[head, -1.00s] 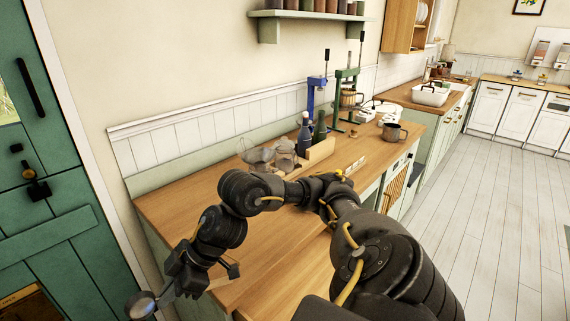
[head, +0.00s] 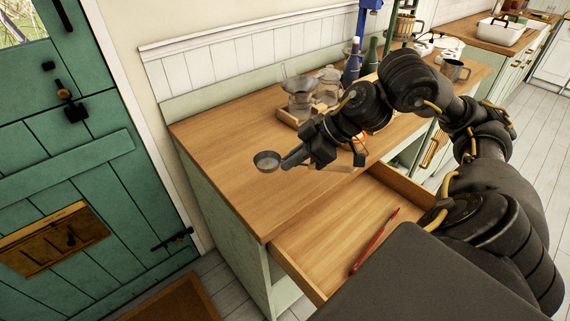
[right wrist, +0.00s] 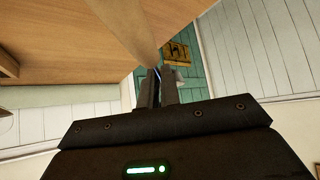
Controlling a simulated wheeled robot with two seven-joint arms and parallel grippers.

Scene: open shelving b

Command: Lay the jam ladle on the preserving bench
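The jam ladle (head: 267,161) has a round grey metal bowl and a pale handle. It is over the left part of the wooden preserving bench (head: 225,178), with the bowl pointing left. I cannot tell whether the bowl touches the top. My right gripper (head: 298,159) is shut on the ladle's handle, part of which shows to its right. In the right wrist view the fingers (right wrist: 163,88) are close together at the end of a tan, wedge-shaped piece that looks like the handle; the bowl is hidden there. My left gripper is not in view.
An open drawer (head: 325,240) juts from the bench front, with a red utensil (head: 374,242) in it. Glass jars with a funnel (head: 300,90) stand at the back, with bottles and a blue press (head: 368,22) beyond. The bench's left end is clear. A green door (head: 75,170) stands left.

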